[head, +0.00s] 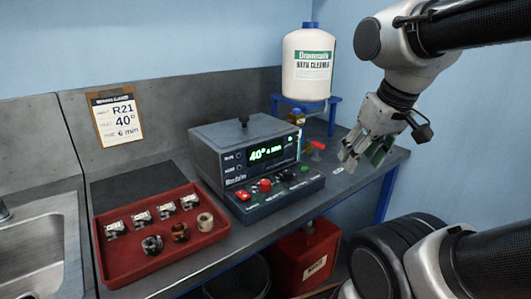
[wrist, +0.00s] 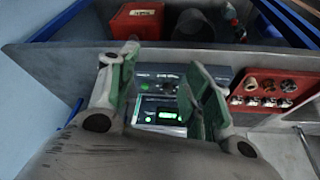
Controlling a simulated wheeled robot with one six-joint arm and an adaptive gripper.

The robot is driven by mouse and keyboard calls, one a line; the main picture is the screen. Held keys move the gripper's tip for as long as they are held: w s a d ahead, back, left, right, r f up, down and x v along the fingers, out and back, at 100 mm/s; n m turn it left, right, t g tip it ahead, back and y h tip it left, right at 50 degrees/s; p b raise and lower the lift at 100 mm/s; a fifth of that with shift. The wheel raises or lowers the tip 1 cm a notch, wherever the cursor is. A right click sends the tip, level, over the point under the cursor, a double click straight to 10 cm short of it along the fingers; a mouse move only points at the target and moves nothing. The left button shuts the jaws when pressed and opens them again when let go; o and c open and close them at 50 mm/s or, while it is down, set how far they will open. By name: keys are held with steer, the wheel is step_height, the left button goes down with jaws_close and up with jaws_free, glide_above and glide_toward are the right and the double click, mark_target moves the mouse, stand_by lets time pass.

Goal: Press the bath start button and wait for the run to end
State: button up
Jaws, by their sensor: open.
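The grey bath unit (head: 215,148) stands on the bench with its lid on. Its lit green display (head: 265,152) shows 40° and a minute figure too small to read surely. The sloping front panel (head: 278,198) carries a red knob (head: 265,185), a black knob (head: 285,175) and a small green button (head: 304,168); their labels are unreadable. The display also shows in the wrist view (wrist: 167,115), between the fingers. My gripper (head: 362,158) is open and empty, to the right of the unit and apart from it. Its fingers also show in the wrist view (wrist: 163,65).
A red tray (head: 125,272) with several small metal parts lies left of the unit. A white cleaner jug (head: 307,65) stands on a blue stand (head: 335,102) behind. A card (head: 115,118) on the back panel reads R21 and 40°. A red can (head: 305,258) sits below the bench.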

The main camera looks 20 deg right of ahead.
jaws_close()
stand_by(1.4)
